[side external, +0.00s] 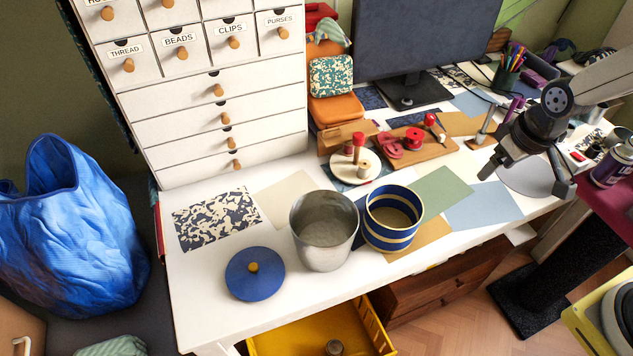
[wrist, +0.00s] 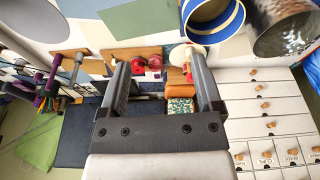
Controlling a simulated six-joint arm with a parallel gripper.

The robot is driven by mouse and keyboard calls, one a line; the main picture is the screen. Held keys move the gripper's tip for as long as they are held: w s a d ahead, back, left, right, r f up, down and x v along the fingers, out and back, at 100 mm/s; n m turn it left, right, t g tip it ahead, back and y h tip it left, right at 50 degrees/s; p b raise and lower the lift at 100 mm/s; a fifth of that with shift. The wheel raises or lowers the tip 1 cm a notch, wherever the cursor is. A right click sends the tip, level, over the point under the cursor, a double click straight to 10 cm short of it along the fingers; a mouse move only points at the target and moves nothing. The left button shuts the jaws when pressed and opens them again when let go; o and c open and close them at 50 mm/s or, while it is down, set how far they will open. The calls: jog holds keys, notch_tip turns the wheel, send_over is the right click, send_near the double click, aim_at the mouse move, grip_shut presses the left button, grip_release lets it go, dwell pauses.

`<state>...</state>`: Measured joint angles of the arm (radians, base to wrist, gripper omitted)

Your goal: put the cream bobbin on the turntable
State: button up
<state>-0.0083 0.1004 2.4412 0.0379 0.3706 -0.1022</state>
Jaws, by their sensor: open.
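A small cream bobbin (side external: 364,170) stands upright on a round cream disc (side external: 343,169), close to a red-topped post (side external: 358,146). A larger pale grey disc (side external: 522,180) lies flat near the table's right end; I cannot tell for certain which disc is the turntable. My gripper (side external: 525,182) is above the grey disc, open and empty, well to the right of the bobbin. In the wrist view, the fingers of my gripper (wrist: 156,62) are spread with nothing between them, and the right finger partly hides the cream disc (wrist: 178,54).
A wooden board (side external: 436,148) with red bobbins lies between the cream disc and my gripper. A steel pot (side external: 324,240), a blue striped tin (side external: 392,228) and a blue lid (side external: 254,275) stand in front. A monitor (side external: 430,35) and white drawers (side external: 215,110) close off the back.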

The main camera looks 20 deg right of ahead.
jog(key=shift+s+d+m, duration=0.15)
jog(key=shift+s+m, duration=0.05)
jog(key=shift+s, duration=0.75)
jog(key=shift+s+d+m, duration=0.1)
jog(key=shift+s+m, duration=0.1)
jog(key=shift+s, duration=0.7)
